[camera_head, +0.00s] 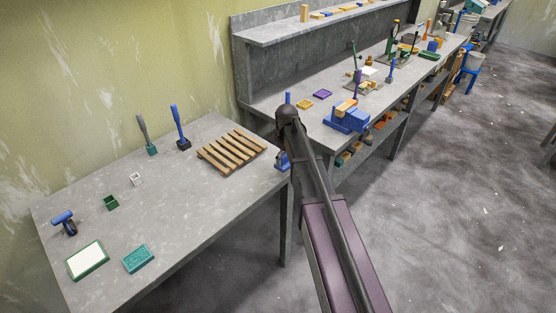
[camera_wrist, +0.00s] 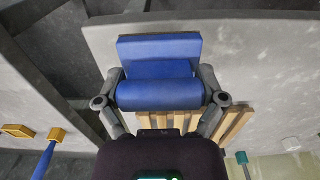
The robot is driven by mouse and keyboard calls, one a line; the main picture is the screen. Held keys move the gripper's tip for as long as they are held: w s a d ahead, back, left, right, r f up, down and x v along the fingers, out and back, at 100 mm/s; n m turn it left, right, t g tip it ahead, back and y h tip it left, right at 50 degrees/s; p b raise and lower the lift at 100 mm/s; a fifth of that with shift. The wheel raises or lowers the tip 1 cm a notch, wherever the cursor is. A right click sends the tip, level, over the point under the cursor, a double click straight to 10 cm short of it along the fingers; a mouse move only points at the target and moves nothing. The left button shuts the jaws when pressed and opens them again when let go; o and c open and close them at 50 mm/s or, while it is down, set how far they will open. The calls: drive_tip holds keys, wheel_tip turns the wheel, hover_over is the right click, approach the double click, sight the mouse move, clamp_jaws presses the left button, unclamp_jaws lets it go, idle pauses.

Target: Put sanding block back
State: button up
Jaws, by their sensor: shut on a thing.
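A blue block (camera_wrist: 160,68), which I take for the sanding block, has a flat plate with a rounded grip along it. My gripper (camera_wrist: 160,98) is shut on the grip, one finger at each end. In the head view the blue block (camera_head: 282,160) shows partly beside my arm, at the right end of the near table (camera_head: 190,215). My arm hides most of the gripper there. A slatted wooden rack (camera_head: 232,152) lies just left of the block. Its slats (camera_wrist: 170,123) show past the block in the wrist view. I cannot tell whether the block touches the table.
A blue-handled tool (camera_head: 64,221), a white-topped pad (camera_head: 87,260), a teal block (camera_head: 138,258) and small cups lie at left. The long bench (camera_head: 320,110) beyond is cluttered. The near table's middle is clear.

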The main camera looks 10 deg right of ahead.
drive_tip(key=w, duration=0.1)
drive_tip(key=w+a, duration=0.1)
drive_tip(key=w, duration=0.1)
drive_tip(key=shift+w+a+f, duration=0.2)
drive_tip(key=shift+w+a, duration=0.1)
drive_tip(key=shift+a, duration=0.1)
drive_tip(key=shift+w+a, duration=0.15)
drive_tip(key=shift+w, duration=0.25)
drive_tip(key=shift+w+a+f+b, duration=0.15)
drive_tip(key=shift+w+f+b, duration=0.05)
drive_tip(key=shift+f+b, duration=1.65)
drive_tip(key=shift+b, duration=0.1)
drive_tip(key=shift+f, duration=0.1)
drive_tip(key=o, duration=0.7)
